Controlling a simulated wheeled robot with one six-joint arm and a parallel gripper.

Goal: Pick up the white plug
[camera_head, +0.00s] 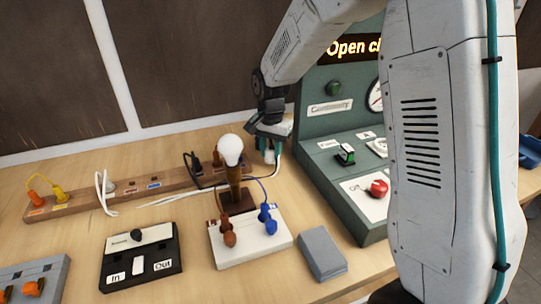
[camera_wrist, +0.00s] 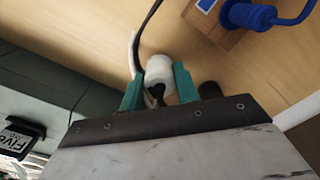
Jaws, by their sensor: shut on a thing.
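The white plug (camera_wrist: 159,67) sits between the two teal fingers of my gripper (camera_wrist: 158,78) in the wrist view. My gripper is shut on it. In the head view, my gripper (camera_head: 269,146) points down behind the lamp, left of the green test console, with a bit of the white plug (camera_head: 269,156) showing between the fingers. Whether the plug touches the table is hard to tell. A white cord shows beside the plug in the wrist view.
The lamp with its white bulb (camera_head: 230,150) stands close to the left of my gripper. The green console (camera_head: 335,185) stands to the right. A wooden strip with sockets (camera_head: 140,188) runs left. A white block with brown and blue plugs (camera_head: 250,248) lies in front.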

